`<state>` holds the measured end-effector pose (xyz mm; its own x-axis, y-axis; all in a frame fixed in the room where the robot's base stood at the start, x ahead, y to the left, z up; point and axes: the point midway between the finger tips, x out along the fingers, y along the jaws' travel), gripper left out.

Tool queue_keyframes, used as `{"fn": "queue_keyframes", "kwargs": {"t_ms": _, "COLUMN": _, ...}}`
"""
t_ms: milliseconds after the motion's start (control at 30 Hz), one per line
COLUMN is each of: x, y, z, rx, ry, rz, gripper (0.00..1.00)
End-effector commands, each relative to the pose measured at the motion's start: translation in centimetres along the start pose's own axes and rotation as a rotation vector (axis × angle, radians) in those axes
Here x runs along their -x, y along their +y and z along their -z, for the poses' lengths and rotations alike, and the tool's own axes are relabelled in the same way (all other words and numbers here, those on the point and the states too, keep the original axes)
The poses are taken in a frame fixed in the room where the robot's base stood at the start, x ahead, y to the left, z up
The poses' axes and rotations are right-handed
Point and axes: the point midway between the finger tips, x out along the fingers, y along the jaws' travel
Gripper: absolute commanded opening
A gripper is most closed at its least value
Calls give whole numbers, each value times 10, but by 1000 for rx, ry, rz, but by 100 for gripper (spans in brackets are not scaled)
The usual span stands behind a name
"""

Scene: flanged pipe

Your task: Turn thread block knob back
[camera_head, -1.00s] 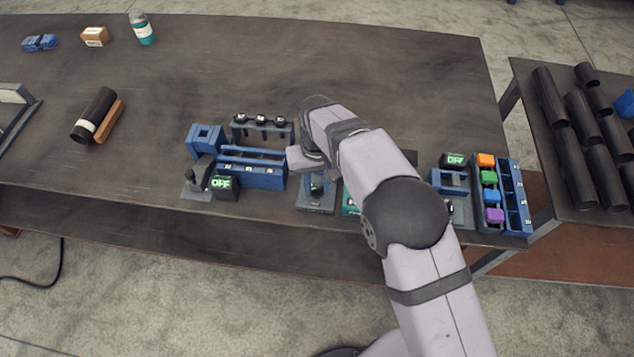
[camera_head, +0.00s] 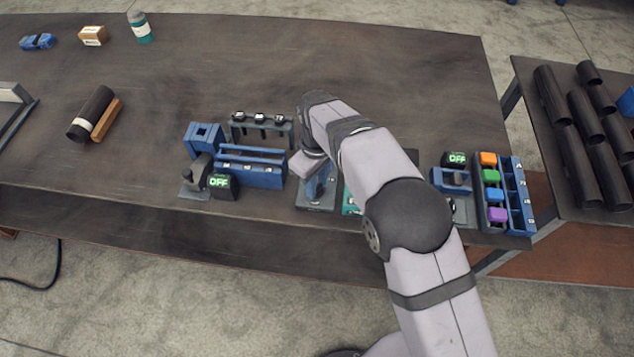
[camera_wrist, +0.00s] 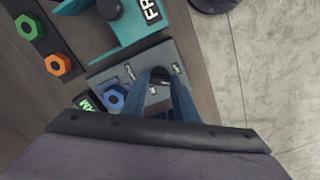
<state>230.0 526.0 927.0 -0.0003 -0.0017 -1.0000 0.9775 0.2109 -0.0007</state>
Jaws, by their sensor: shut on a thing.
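My gripper (camera_wrist: 162,82) points down over a grey block plate (camera_wrist: 110,76) in the wrist view. Its two blue fingers are shut on a small dark knob (camera_wrist: 160,74) on that plate. The fingers hide most of the knob, so its turn angle cannot be read. A blue hex nut (camera_wrist: 114,98) sits on the same plate, left of the fingers. In the head view the plate (camera_head: 313,202) stands near the table's front edge, and my wrist covers its upper part.
A teal fixture (camera_wrist: 130,35) stands close beside the plate. Green (camera_wrist: 30,27) and orange (camera_wrist: 58,64) hex pieces lie beyond it. A blue fixture (camera_head: 250,173) with a display reading OFF (camera_head: 219,181) stands left of my wrist.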

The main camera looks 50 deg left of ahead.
Motion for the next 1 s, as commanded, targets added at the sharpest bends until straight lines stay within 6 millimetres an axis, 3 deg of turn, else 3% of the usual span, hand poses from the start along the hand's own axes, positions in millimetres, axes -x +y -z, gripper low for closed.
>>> {"fn": "queue_keyframes", "kwargs": {"t_ms": 400, "x": 2, "y": 0, "z": 2, "rx": 200, "ry": 7, "rz": -3, "gripper": 4}}
{"fn": "queue_keyframes", "kwargs": {"t_ms": 933, "x": 3, "y": 0, "z": 3, "rx": 224, "ry": 9, "rz": -4, "gripper": 4}}
{"fn": "queue_keyframes", "kwargs": {"t_ms": 967, "x": 3, "y": 0, "z": 3, "rx": 224, "ry": 8, "rz": -4, "gripper": 34}}
{"fn": "queue_keyframes", "kwargs": {"t_ms": 1000, "x": 3, "y": 0, "z": 3, "rx": 224, "ry": 8, "rz": -4, "gripper": 43}}
